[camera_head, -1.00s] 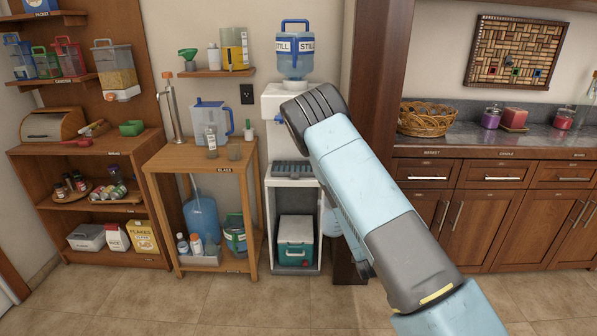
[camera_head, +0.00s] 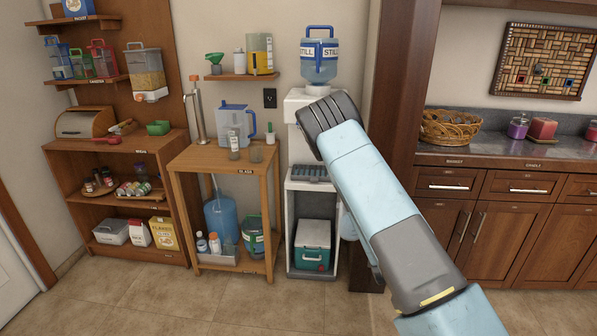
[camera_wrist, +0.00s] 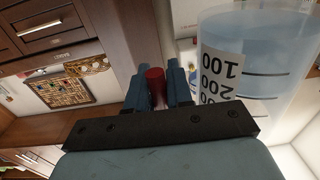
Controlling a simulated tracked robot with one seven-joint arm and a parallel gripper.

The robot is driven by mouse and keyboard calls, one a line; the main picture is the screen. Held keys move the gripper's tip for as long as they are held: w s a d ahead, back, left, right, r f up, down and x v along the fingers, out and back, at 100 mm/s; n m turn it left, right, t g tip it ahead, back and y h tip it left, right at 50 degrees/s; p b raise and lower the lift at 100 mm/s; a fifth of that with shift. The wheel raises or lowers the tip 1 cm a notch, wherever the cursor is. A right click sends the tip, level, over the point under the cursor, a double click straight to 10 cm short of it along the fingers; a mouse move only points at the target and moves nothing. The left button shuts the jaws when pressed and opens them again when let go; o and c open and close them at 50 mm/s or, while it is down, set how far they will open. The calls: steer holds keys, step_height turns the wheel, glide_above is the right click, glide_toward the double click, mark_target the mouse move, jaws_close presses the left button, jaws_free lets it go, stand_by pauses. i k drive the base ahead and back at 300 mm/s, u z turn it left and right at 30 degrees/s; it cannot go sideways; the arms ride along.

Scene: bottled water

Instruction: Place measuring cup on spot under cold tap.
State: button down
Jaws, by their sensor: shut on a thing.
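The measuring cup (camera_wrist: 270,60), clear and bluish with black marks and a white number label, fills the right of the wrist view. That view is upside down, so the cup is about upright. My gripper (camera_wrist: 157,85) is shut on a red upright piece beside the cup, seemingly its handle. In the head view my arm hides the gripper; a pale translucent patch (camera_head: 349,227) beside the arm may be the cup. The white water dispenser (camera_head: 293,109) carries a blue STILL bottle (camera_head: 319,67). Its grey drip tray (camera_head: 309,174) looks empty where visible. My arm covers most of the tap area.
A wooden stand (camera_head: 190,165) with a jug (camera_head: 235,125) and bottles is left of the dispenser. A teal-and-white cooler (camera_head: 312,246) is in its lower bay. A dark wood post (camera_head: 393,120) and cabinets are on the right. The tiled floor (camera_head: 190,310) in front is clear.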

mark_target(307, 170)
steer(key=i, duration=1.8)
steer(key=z, duration=0.1)
